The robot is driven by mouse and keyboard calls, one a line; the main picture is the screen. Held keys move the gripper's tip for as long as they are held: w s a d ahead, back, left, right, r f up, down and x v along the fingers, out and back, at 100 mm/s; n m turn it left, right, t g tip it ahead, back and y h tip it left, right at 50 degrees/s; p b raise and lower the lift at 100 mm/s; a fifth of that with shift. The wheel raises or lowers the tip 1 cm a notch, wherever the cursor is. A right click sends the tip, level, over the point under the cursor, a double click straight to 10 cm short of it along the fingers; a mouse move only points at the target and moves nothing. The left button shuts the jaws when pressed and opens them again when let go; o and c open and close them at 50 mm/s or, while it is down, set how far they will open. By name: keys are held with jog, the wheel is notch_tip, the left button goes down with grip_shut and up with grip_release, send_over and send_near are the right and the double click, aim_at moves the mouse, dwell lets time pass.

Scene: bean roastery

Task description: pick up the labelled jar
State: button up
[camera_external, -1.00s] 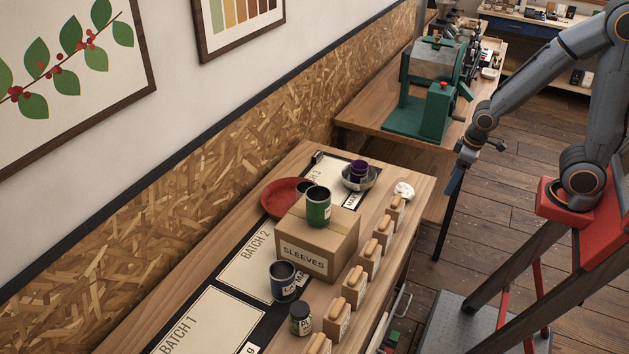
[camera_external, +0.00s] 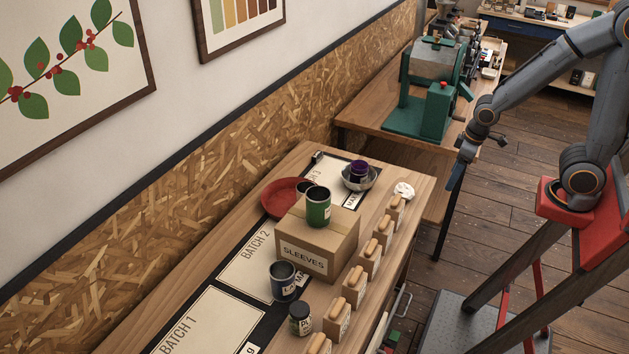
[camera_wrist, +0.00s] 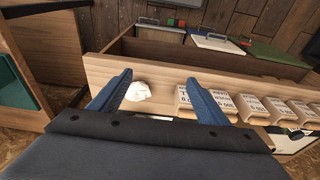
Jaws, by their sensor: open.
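A small dark jar with a dark lid and a pale label (camera_external: 300,319) stands upright near the front of the wooden table, its lettering too small to read fully. A green can (camera_external: 318,207) sits on the cardboard box marked SLEEVES (camera_external: 304,263). A purple can (camera_external: 359,170) sits in a metal bowl (camera_external: 372,182). My gripper (camera_external: 455,184) is off the table's far right end, well apart from the jar. In the wrist view my gripper (camera_wrist: 158,77) is open and empty; no jar shows there.
Several wooden-topped blocks (camera_external: 337,318) line the table's right edge. A crumpled white piece (camera_external: 404,190) lies at the far corner, also in the wrist view (camera_wrist: 138,91). A red bowl (camera_external: 281,204) is behind the box. A green machine (camera_external: 427,90) stands on another table.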

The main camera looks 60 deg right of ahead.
notch_tip(320, 180, up, 10)
jog(key=f, duration=0.1)
jog(key=w+a+r+n+b, duration=0.3)
jog(key=w+a, duration=0.9)
jog(key=w, duration=0.2)
jog(key=n+y+b, duration=0.3)
jog(key=n+b, duration=0.4)
send_over(301, 308)
jog(key=s+d, duration=0.1)
jog(key=d, duration=0.1)
notch_tip(301, 308, down, 3)
jog(key=shift+t, duration=0.3)
notch_tip(301, 308, down, 14)
jog(key=shift+d+f, duration=0.15)
jog(key=shift+f, duration=0.1)
jog(key=shift+p+x, duration=0.3)
jog(key=shift+x, duration=0.95)
jog(key=x, duration=0.1)
jog(key=p+x, duration=0.2)
jog(key=shift+s+a+f, duration=0.2)
jog(key=shift+a+f, duration=0.1)
jog(key=shift+a, duration=0.15)
jog(key=shift+w+a+f, duration=0.2)
jog(key=shift+f, duration=0.45)
jog(key=c, duration=1.3)
